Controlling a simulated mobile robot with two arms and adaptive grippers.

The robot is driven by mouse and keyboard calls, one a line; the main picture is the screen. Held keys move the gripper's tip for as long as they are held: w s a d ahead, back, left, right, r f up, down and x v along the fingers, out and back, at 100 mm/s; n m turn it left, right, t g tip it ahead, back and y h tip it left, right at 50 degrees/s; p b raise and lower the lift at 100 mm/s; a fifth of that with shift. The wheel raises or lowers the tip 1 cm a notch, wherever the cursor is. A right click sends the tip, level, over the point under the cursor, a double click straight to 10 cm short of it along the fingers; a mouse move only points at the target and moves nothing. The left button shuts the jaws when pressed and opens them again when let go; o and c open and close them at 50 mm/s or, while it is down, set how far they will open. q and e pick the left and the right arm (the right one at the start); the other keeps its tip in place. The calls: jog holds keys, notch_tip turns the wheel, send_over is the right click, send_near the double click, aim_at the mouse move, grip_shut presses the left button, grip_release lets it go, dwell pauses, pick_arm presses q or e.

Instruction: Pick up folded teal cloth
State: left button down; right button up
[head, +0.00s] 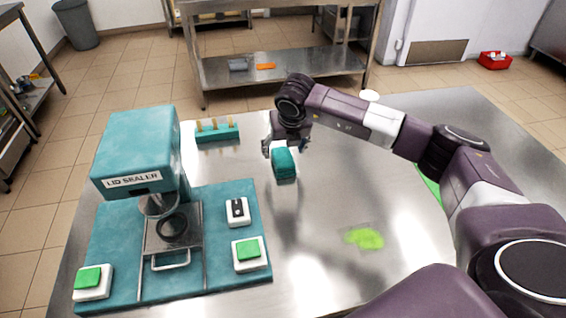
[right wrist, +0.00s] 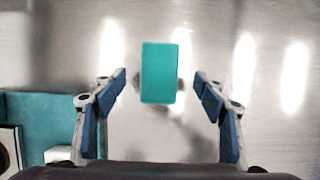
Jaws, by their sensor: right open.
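The folded teal cloth (head: 284,166) is a small teal block near the middle of the steel table, just below my right gripper (head: 286,145) in the head view. In the right wrist view the cloth (right wrist: 159,72) lies centred in line with the gap between the blue-padded fingers of my right gripper (right wrist: 160,78). The fingers are apart, with clear space on both sides of the cloth. The gripper is open and empty. I cannot tell exactly how high the fingertips are above the table. My left gripper is not in view.
A teal lid sealer (head: 135,150) with green buttons stands left of the cloth. A teal rack (head: 217,134) with several pegs is behind it. A bright green smear (head: 364,238) lies to the right on the steel table (head: 330,270). Bare steel surrounds the cloth.

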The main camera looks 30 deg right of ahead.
aim_at(283, 157)
jog(key=x, duration=0.1)
jog(key=p+x, duration=0.1)
jog(key=x, duration=0.1)
jog(key=shift+s+f, duration=0.1)
jog(key=shift+f, duration=0.3)
jog(key=shift+w+f, duration=0.25)
jog(key=shift+f, duration=0.35)
jog(key=shift+f+b, duration=0.2)
jog(key=shift+b, duration=0.15)
jog(key=shift+c, duration=0.3)
jog(key=c, duration=1.2)
jog(key=shift+r, duration=0.1)
